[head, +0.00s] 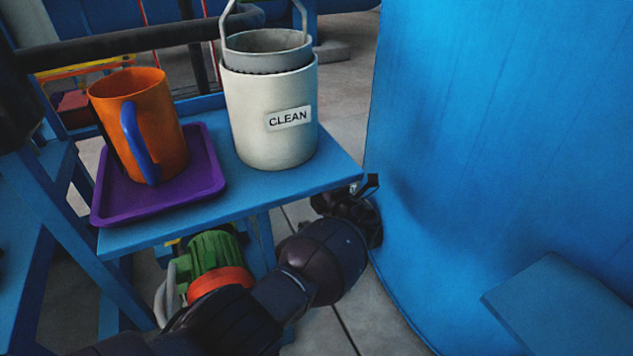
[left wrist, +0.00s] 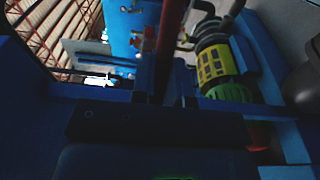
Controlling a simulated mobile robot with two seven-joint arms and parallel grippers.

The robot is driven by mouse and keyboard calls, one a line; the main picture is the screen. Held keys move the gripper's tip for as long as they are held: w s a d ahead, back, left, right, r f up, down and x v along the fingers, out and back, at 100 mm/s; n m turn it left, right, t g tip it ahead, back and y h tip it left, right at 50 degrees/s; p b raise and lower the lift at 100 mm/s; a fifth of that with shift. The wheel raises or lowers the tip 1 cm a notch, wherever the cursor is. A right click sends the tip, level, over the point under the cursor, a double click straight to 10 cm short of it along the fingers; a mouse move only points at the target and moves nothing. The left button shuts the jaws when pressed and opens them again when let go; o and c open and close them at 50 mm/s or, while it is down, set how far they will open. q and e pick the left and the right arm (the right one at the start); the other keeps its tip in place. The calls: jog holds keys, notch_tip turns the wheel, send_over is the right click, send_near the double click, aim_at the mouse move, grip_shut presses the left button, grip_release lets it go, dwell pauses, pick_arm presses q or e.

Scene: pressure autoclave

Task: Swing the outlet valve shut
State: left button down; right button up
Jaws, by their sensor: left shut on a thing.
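My left gripper (head: 368,185) is at the near right corner of the blue shelf, close beside the large blue vessel wall (head: 480,120). Its tips are mostly hidden there by my own wrist. In the left wrist view my left gripper (left wrist: 166,88) is shut on a narrow dark red bar (left wrist: 170,32) that runs up between the fingers. The bar may be the outlet valve's lever, but the picture is too dark to be sure. The valve body cannot be made out in either view. My right gripper is not in view.
The blue shelf (head: 270,198) carries a purple tray (head: 205,190) with an orange mug (head: 165,125), and a white bucket marked CLEAN (head: 262,145). A green motor (head: 208,252) sits below the shelf. A blue ledge (head: 565,305) juts out at lower right.

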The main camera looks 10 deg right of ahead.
pick_arm(q)
jog(key=shift+s+d, duration=0.1)
dwell(0.4)
jog(key=c, duration=1.2)
grip_release()
jog(key=shift+o, duration=0.4)
